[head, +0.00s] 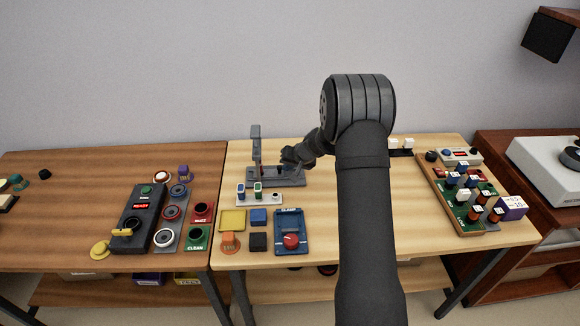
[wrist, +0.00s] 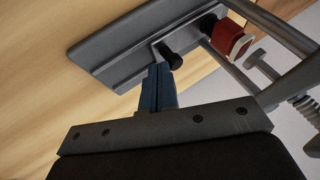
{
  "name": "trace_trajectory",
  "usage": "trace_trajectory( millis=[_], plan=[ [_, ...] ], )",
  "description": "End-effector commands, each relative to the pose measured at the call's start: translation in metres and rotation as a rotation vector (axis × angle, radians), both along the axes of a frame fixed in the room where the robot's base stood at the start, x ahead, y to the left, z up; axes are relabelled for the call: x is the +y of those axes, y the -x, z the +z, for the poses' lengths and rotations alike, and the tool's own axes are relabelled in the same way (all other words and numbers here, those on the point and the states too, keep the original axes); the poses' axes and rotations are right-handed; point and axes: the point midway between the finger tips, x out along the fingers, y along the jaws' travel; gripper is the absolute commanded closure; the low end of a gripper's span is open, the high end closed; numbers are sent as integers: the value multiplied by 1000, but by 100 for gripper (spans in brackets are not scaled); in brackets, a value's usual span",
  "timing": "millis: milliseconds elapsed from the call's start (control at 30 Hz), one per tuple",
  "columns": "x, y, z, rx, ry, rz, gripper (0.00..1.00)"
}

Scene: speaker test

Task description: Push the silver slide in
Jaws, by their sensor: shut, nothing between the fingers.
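The grey test fixture (head: 262,181) stands on the light wooden table, with an upright post at its left. In the wrist view its grey base plate (wrist: 105,48) carries a silver bar (wrist: 190,33) with a black knob (wrist: 172,60). I take this bar for the silver slide, though I cannot be sure; how far in it sits is unclear. My gripper (head: 287,156) is over the fixture's right part. In the wrist view my gripper's blue-grey fingertips (wrist: 158,70) are shut and empty, close beside the knob; I cannot tell whether they touch it.
A red block (wrist: 229,37) and silver rods (wrist: 275,28) stand near the bar. A green board (head: 458,212) with several parts lies right of my arm.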

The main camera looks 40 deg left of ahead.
Motion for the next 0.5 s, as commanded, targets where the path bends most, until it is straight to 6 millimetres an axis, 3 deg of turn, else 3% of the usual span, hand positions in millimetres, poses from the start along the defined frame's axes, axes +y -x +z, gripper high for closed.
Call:
trace_trajectory(
  millis=[133,500],
  plan=[
    [13,12,0,0,0,5,100],
    [13,12,0,5,-4,5,100]
  ],
)
